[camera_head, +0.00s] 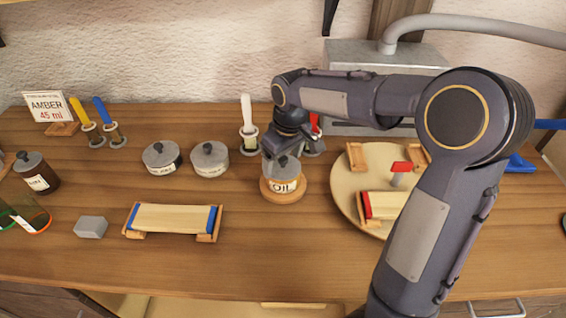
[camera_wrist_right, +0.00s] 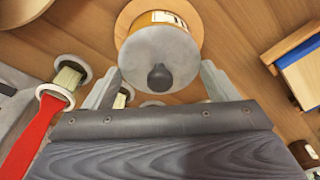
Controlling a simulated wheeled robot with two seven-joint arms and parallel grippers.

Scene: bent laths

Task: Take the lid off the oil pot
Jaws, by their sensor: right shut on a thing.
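The oil pot (camera_head: 283,187) is an amber jar with an OIL label, standing upright on a round wooden base near the middle of the bench. Its grey lid (camera_head: 284,168) has a dark knob and sits at the pot's mouth; I cannot tell whether there is a gap beneath it. My right gripper (camera_head: 278,150) comes down over it from behind. In the right wrist view, its two fingers sit on opposite sides of the lid (camera_wrist_right: 160,58), shut on it. The pot's label and wooden base show beyond the lid. My left gripper is not in view.
Two grey lidded tins (camera_head: 186,158) stand left of the pot. A holder with a white-handled brush (camera_head: 247,115) is close behind it. A round board (camera_head: 345,195) with wooden blocks lies right. A lath in a blue-ended jig (camera_head: 172,218) lies front left. Bench in front of the pot is clear.

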